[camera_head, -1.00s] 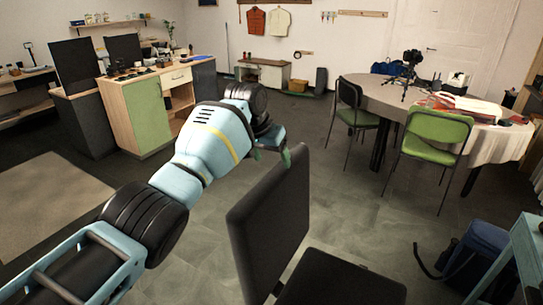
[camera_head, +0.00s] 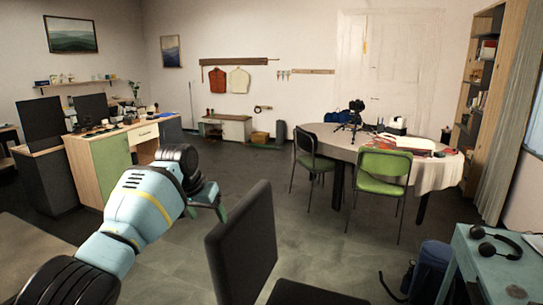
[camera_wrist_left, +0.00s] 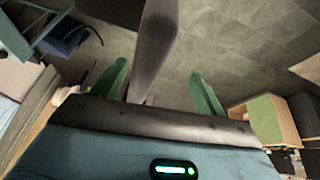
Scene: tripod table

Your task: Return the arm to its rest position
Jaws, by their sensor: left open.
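My left arm comes in from the lower left in the head view, light blue with black joints and a yellow band. Its left gripper (camera_head: 221,205) is in front of the wooden cabinet and just left of the dark chair's backrest. In the left wrist view the gripper (camera_wrist_left: 160,88) has its two green fingers wide apart, with no object held. The chair's dark backrest (camera_wrist_left: 155,45) shows beyond and between the fingers. My right gripper is in neither view.
A dark chair (camera_head: 243,245) stands close to the left gripper. A round table (camera_head: 340,150) with a tripod and papers, and a green chair (camera_head: 382,174), are further right. A wooden cabinet (camera_head: 99,168) is at left. A blue desk (camera_head: 495,264) is at lower right.

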